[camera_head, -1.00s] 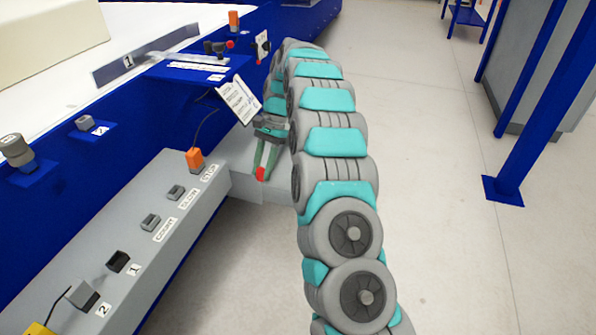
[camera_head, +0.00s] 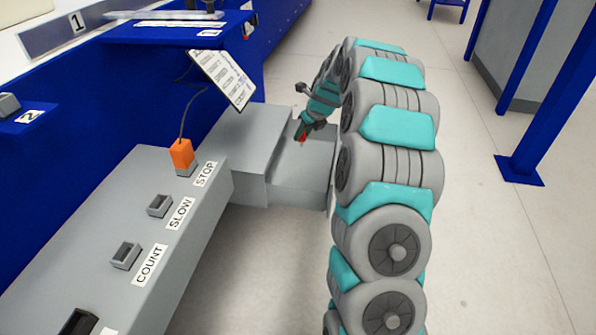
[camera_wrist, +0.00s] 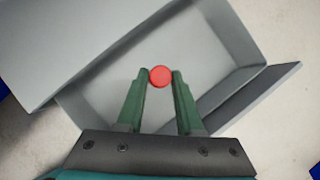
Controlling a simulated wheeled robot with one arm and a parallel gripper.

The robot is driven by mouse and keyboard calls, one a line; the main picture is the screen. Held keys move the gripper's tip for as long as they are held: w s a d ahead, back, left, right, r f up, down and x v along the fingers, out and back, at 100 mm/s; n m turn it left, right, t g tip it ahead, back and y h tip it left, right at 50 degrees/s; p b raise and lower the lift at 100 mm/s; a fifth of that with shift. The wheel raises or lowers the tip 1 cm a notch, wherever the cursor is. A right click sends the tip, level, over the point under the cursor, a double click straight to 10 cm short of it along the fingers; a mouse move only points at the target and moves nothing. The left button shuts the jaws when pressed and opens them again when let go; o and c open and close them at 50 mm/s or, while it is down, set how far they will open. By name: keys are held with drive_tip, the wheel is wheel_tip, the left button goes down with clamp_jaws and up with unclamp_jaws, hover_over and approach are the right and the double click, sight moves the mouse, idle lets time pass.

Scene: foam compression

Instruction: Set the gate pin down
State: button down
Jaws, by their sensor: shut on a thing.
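The gate pin shows as a red round end (camera_wrist: 160,76) between my fingertips in the wrist view. It also shows as a small red spot (camera_head: 302,137) at my gripper's tip in the head view. My gripper (camera_wrist: 160,80) is shut on it, with a green finger on each side. In the wrist view the pin is over a light grey tray or box (camera_wrist: 100,97). In the head view that grey surface (camera_head: 305,168) lies at the end of the grey console. The pin's lower part is hidden, so I cannot tell whether it touches the surface.
The grey console (camera_head: 185,215) holds sockets labelled STOP, SLOW and COUNT, and an orange plug (camera_head: 182,156) sits at STOP. A tilted white card (camera_head: 223,78) stands near the blue frame. A blue post (camera_head: 560,100) stands at right. The floor between is clear.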

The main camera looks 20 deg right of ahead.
drive_tip(key=shift+w+d+f, duration=0.15)
drive_tip(key=shift+d+f, duration=0.05)
drive_tip(key=shift+d, duration=0.1)
drive_tip(key=shift+f+m, duration=0.25)
drive_tip(key=shift+m, duration=0.05)
wheel_tip(320, 180, down, 10)
drive_tip(key=shift+r+b, duration=0.25)
drive_tip(key=shift+b, duration=0.8)
drive_tip(key=shift+r, duration=0.1)
drive_tip(key=c, duration=0.5)
unclamp_jaws()
drive_tip(key=shift+c, duration=0.2)
